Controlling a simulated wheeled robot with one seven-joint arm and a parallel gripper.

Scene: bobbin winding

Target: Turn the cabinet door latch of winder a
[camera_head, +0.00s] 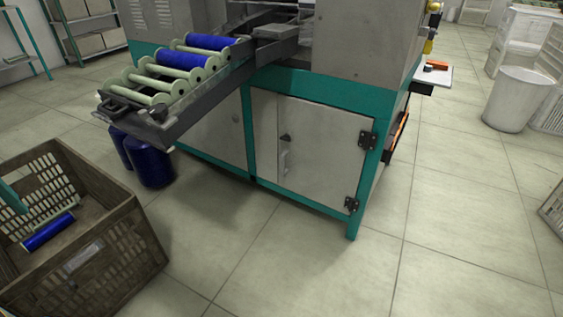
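The winder (352,45) stands at the centre, a grey machine on a teal frame. Its light grey cabinet door (325,150) faces me and looks closed. A small dark latch (285,137) sits near the door's upper left edge, and a pale upright handle (285,163) is just below it. The latch is too small to tell its exact angle. Two dark hinges, the upper one (367,140) and the lower one (351,205), are on the door's right side. No winder lettering is readable. My gripper is not in view.
A tray (190,125) with blue and empty bobbins juts out left of the door, above it. Blue spools (150,163) stand under it. A brown crate (110,255) holding a blue bobbin (48,231) is at lower left. The tiled floor before the door is clear.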

